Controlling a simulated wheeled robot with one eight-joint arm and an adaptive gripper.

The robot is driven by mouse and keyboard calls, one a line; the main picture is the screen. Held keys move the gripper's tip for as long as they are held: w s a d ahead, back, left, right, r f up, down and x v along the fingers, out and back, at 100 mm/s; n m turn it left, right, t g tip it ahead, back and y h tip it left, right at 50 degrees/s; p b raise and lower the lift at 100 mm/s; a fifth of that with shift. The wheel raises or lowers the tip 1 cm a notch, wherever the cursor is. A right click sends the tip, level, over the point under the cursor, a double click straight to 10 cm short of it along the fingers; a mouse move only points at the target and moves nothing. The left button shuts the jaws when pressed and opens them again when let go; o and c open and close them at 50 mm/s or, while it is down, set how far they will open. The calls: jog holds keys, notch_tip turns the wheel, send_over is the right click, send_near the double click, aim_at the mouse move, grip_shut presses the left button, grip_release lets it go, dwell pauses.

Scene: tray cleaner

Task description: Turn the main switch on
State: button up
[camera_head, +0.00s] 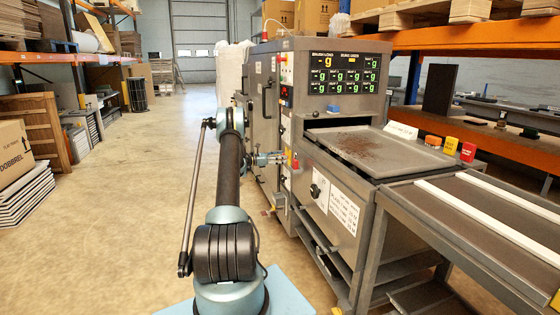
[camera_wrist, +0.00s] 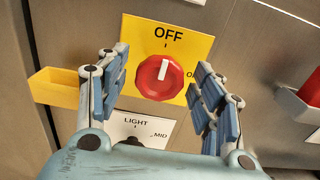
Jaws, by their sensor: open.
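The main switch is a round red knob (camera_wrist: 157,79) on a yellow plate (camera_wrist: 193,47) in the wrist view. The plate is marked OFF above the knob and ON at its right, partly hidden by a finger. The white bar on the knob points up, toward OFF. My gripper (camera_wrist: 161,75) is open, with one blue-padded finger on each side of the knob and gaps to both. I cannot tell how far the tips are from the panel. In the head view my gripper (camera_head: 277,159) is at the machine's side panel, next to a small yellow and red spot.
A LIGHT dial (camera_wrist: 135,139) with a MID mark sits below the plate. A yellow bracket (camera_wrist: 58,87) juts out at left; a red part in a grey holder (camera_wrist: 298,106) is at right. The grey machine (camera_head: 345,52) stands right of my arm. Open floor (camera_head: 110,215) lies left.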

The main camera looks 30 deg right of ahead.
jog(key=shift+c, duration=0.2)
jog(key=c, duration=1)
jog(key=shift+m, duration=0.3)
jog(key=m, duration=1.3)
jog(key=shift+s+f+m, duration=0.2)
jog(key=shift+s+m, duration=0.05)
jog(key=shift+m, duration=0.05)
jog(key=shift+o, duration=0.2)
jog(key=shift+s+a+f+m, duration=0.1)
jog(key=shift+m, duration=1.8)
